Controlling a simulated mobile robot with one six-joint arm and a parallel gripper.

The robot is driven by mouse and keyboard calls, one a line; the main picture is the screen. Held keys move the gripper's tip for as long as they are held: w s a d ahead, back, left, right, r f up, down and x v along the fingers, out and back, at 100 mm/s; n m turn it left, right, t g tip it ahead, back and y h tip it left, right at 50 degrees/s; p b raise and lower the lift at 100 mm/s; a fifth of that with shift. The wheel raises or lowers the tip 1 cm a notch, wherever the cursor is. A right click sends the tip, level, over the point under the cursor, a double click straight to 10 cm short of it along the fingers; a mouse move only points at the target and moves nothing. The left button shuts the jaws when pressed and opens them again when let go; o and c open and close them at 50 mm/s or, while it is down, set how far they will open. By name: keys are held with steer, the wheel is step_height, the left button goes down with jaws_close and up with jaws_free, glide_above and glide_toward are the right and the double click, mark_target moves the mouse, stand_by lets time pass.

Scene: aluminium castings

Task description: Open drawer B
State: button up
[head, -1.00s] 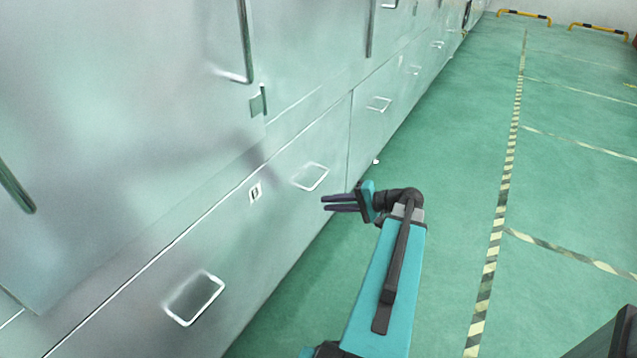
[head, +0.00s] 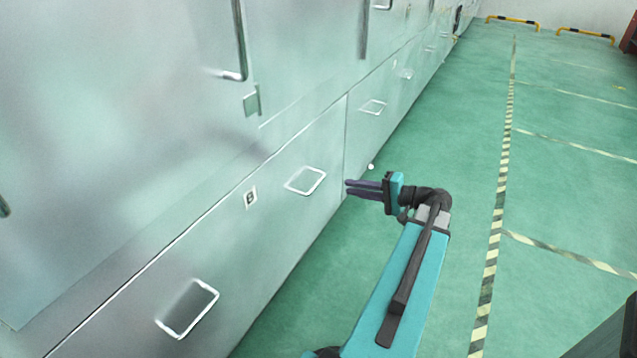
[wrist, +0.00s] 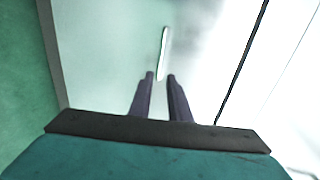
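Drawer B (head: 275,222) is a long, pale metal front low in the cabinet wall at left, marked with a small B label (head: 250,197). It looks shut, flush with its neighbours. It has a far loop handle (head: 305,181) and a near loop handle (head: 187,308). My gripper (head: 348,188) is to the right of the far handle, apart from it, with its dark fingers pointing at the cabinet. In the wrist view the two fingers (wrist: 160,77) are parted and empty. A handle (wrist: 164,52) shows edge-on just beyond the fingertips, roughly in line with the gap between them.
Upper cabinet doors with long bar handles (head: 241,40) rise above the drawer. Another drawer with a handle (head: 373,107) lies farther along the wall. The green floor (head: 560,190) with striped lines is clear at right. Yellow and black barriers (head: 512,21) stand at the back.

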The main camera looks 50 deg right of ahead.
mark_target(318, 181)
steer(key=shift+b+x, duration=1.5)
steer(key=shift+x, duration=5.2)
jaws_close()
